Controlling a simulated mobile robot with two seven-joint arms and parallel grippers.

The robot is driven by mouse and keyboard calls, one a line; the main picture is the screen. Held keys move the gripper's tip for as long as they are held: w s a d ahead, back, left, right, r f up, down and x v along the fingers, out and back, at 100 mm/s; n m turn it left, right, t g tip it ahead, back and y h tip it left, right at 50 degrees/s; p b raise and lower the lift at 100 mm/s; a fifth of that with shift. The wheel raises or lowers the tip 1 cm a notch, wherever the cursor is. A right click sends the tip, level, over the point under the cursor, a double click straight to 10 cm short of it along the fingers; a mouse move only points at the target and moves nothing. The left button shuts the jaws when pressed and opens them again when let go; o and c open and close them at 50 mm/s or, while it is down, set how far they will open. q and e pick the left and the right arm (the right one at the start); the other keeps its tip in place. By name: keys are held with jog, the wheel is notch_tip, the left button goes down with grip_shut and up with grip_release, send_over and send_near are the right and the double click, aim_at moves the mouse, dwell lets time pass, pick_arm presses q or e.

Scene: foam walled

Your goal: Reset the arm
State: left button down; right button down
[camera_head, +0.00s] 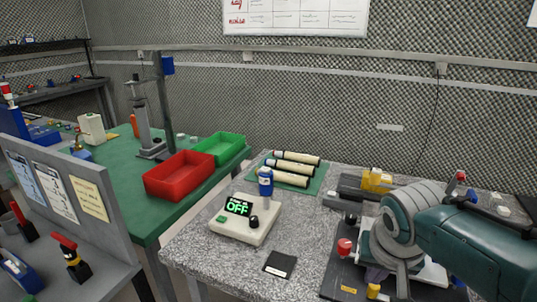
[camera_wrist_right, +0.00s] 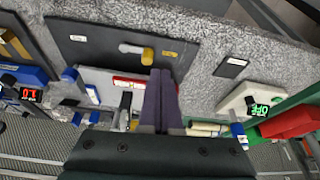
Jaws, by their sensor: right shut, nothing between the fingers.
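My right arm (camera_head: 465,245), teal with grey joint rings, reaches in from the right edge in the head view. My right gripper (camera_wrist_right: 160,78) shows in the wrist view with its two dark purple fingers together and nothing between them. The fingers are over a dark plate (camera_wrist_right: 95,38) and a light fixture (camera_wrist_right: 100,80) with a red-edged label. In the head view the dark plate (camera_head: 335,278) lies under the arm, and the hand is mostly hidden behind the wrist. My left gripper is not in view.
A control box (camera_head: 245,222) reading OFF, with a blue-topped item (camera_head: 265,182), stands on the speckled table. A black card (camera_head: 280,264) lies in front. A red-topped knob (camera_head: 345,247) is beside the arm. Red (camera_head: 180,178) and green (camera_head: 220,148) bins stand left.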

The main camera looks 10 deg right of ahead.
jog(key=s+a+r+n+y, duration=0.1)
jog(key=s+a+r+n, duration=0.3)
jog(key=s, duration=0.9)
jog(key=s+r+n+y, duration=0.1)
jog(key=s+r+n, duration=0.35)
jog(key=s, duration=0.85)
notch_tip(320, 180, up, 32)
jog(key=m+p, duration=0.1)
jog(key=p, duration=2.9)
jog(key=shift+w+m+p, duration=0.25)
jog(key=shift+m+p, duration=0.05)
jog(key=shift+m, duration=0.05)
jog(key=shift+r, duration=0.1)
